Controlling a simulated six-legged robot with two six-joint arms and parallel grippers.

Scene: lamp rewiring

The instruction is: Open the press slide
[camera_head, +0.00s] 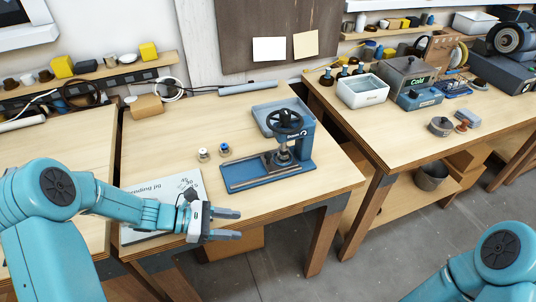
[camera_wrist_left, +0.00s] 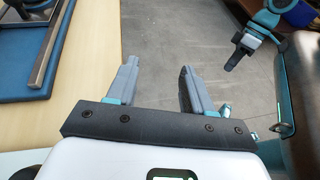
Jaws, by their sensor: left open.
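The press (camera_head: 306,140) stands on the middle bench, with a black handwheel on top and a blue base (camera_head: 240,178). A grey metal bar lies along the base's front edge; I cannot tell how far the slide is drawn. The left wrist view shows a corner of the blue base (camera_wrist_left: 15,75) and the bar (camera_wrist_left: 46,45) at upper left. My left gripper (camera_head: 240,224) is open and empty near the bench's front edge, in front of the press and apart from it. My right gripper (camera_wrist_left: 237,54) shows small in the left wrist view; its jaw state is unclear.
A printed sheet (camera_head: 150,200) lies left of the press, partly behind my left arm. Two small knobs (camera_head: 204,155) stand between them. A grey-blue tray (camera_head: 268,112) sits behind the press. The right bench holds a white bin (camera_head: 362,92). Bare wood lies right of the press.

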